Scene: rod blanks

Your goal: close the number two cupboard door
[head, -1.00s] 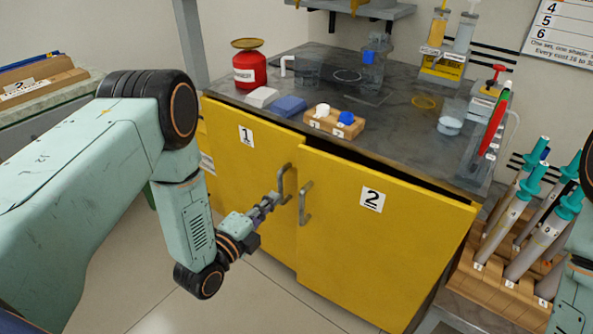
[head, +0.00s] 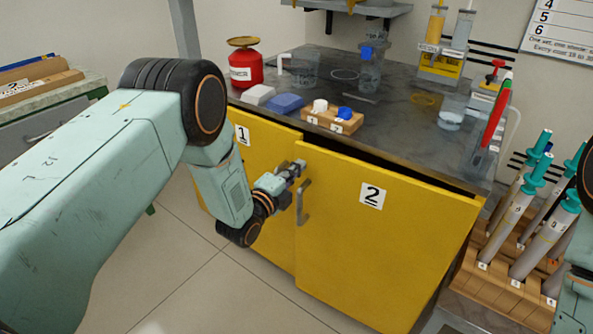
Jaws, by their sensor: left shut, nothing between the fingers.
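The number two cupboard door (head: 380,245) is yellow with a "2" label and stands slightly ajar, with a dark gap along its top edge under the worktop. Its grey handle (head: 303,203) is at its left edge. The number one door (head: 262,152) is to its left, partly hidden behind my left arm. My left gripper (head: 298,168) is shut and empty, just left of and above the door two handle; I cannot tell whether it touches the door. My right gripper is not in view; only part of my right arm shows at the right edge.
A wooden rack (head: 500,265) with several grey rods stands right of the cupboard. The floor in front is clear.

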